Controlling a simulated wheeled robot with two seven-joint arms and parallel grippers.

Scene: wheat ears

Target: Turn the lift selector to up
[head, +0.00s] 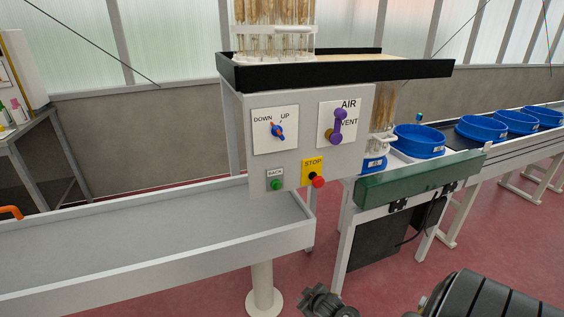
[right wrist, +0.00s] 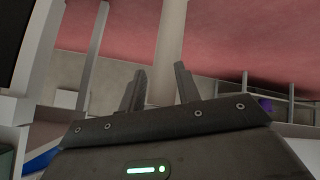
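The lift selector (head: 278,131) is a blue knob with orange on it, on a white plate marked DOWN at left and UP at right. The knob is tilted, its top end leaning to the upper left, on the DOWN side. The plate is on the grey control panel (head: 302,152). In the right wrist view my right gripper (right wrist: 160,82) has its two fingers apart with nothing between them; a pale post shows behind. Dark parts of my right arm show at the bottom of the head view, below the panel and apart from it. My left gripper is not in view.
The panel also has a purple AIR/VENT lever (head: 338,127), a green BACK button (head: 276,184) and a red STOP button (head: 318,181). A grey trough (head: 150,235) runs left below it. Blue tubs (head: 418,141) stand on the conveyor at right. A black-rimmed tray (head: 340,69) is above.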

